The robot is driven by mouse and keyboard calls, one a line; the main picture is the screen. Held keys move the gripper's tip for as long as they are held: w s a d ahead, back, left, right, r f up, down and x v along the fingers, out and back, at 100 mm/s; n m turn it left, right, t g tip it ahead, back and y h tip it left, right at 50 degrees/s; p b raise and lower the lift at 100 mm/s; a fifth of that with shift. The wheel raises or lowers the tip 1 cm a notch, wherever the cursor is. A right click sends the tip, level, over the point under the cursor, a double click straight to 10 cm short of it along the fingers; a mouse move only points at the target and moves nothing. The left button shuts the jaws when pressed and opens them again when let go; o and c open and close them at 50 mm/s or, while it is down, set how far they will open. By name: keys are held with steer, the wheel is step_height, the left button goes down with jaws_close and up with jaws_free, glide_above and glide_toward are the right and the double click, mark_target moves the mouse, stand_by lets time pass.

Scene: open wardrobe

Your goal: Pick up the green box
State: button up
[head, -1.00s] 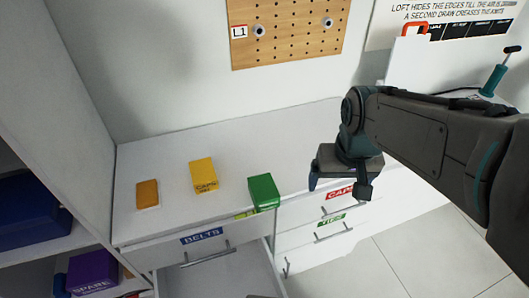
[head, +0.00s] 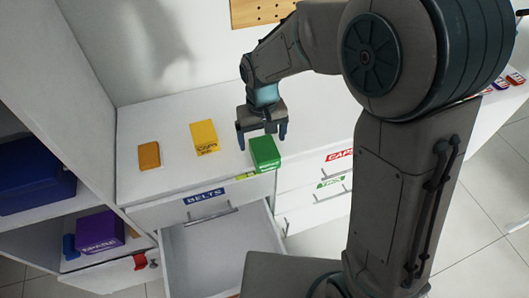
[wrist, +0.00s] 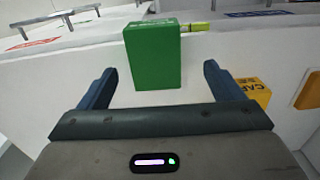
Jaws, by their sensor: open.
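The green box (head: 265,153) stands on the white dresser top, close to its front edge above the open drawer. In the wrist view the green box (wrist: 152,55) is ahead of my gripper, roughly between the lines of the two fingers and a little beyond their tips. My gripper (head: 262,138) is open and empty, just behind the green box in the head view. In the wrist view both fingers of my gripper (wrist: 157,80) are spread wide. I cannot tell whether either finger touches the box.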

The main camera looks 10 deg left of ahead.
mark_target(264, 148)
steer(key=shift+w+d+f, duration=0.1)
steer(key=shift+w+f, duration=0.1)
steer(key=shift+f, duration=1.55)
steer(key=shift+w+d+f, duration=0.1)
steer(key=shift+w+f, duration=0.05)
steer(key=shift+f, duration=1.6)
steer(key=c, duration=1.1)
